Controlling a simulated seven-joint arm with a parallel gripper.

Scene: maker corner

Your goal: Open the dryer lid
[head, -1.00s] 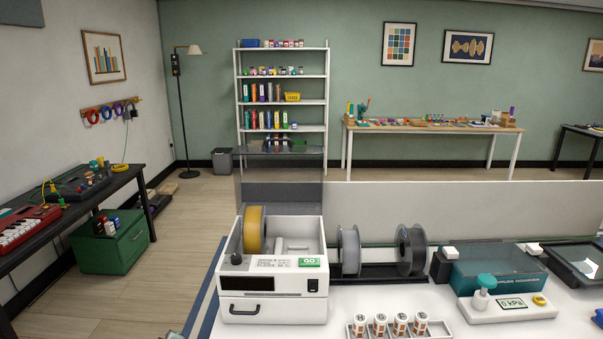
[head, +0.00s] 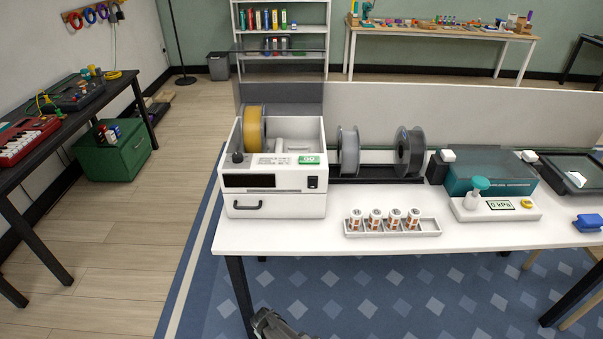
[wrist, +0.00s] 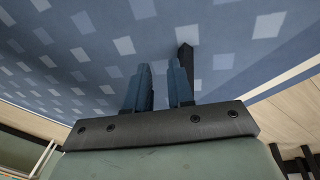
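The dryer (head: 275,205) is a white box at the left end of the white table, with a dark display, a green label and a front drawer handle. Its top is uncovered, and a yellow spool (head: 253,127) stands inside at the left. The lid (head: 280,95), a smoky see-through panel, stands upright at the back edge of the dryer. My gripper (wrist: 160,75) shows in the wrist view as two blue fingers with a gap and nothing between them. It is over the blue patterned floor, away from the dryer, which is not in the wrist view.
Two grey spools (head: 409,152) stand on a black holder right of the dryer. A tray (head: 392,228) of several small bottles lies in front. The table's front left is clear. My arm shows at the bottom edge.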

